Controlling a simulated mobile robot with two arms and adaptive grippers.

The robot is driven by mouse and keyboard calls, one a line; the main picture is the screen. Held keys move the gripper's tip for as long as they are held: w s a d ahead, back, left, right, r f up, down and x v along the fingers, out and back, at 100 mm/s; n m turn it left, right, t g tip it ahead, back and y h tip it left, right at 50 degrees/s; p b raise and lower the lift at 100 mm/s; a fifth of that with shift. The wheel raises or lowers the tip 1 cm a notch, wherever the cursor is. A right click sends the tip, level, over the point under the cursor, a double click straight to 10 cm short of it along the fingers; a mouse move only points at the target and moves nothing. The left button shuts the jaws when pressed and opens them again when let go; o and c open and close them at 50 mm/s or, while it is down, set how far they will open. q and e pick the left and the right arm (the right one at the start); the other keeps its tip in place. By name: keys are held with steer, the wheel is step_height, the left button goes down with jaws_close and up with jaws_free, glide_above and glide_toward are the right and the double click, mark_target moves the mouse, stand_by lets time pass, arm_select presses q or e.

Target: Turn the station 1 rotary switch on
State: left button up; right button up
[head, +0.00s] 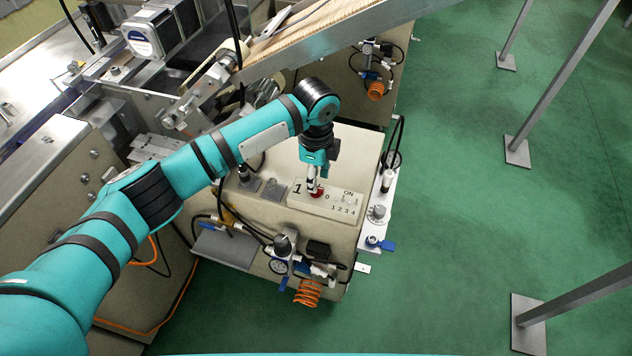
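The station 1 switch panel (330,207) is a pale plate on top of the beige machine cabinet (262,219). A red rotary switch (318,194) sits near the "1". My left gripper (315,188) points down right at the red switch and partly hides it. I cannot tell whether its fingers are closed on the knob, or which way the knob points. My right gripper is not in view.
Air fittings with an orange coiled hose (307,292) hang on the cabinet's front. A valve strip (379,211) stands along its right side. A slanted metal rail (335,35) with sticks runs above and behind. Green floor (460,190) is clear at right, with metal posts (560,80).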

arm_select(q)
steer(key=shift+f, duration=1.7)
jaws_close()
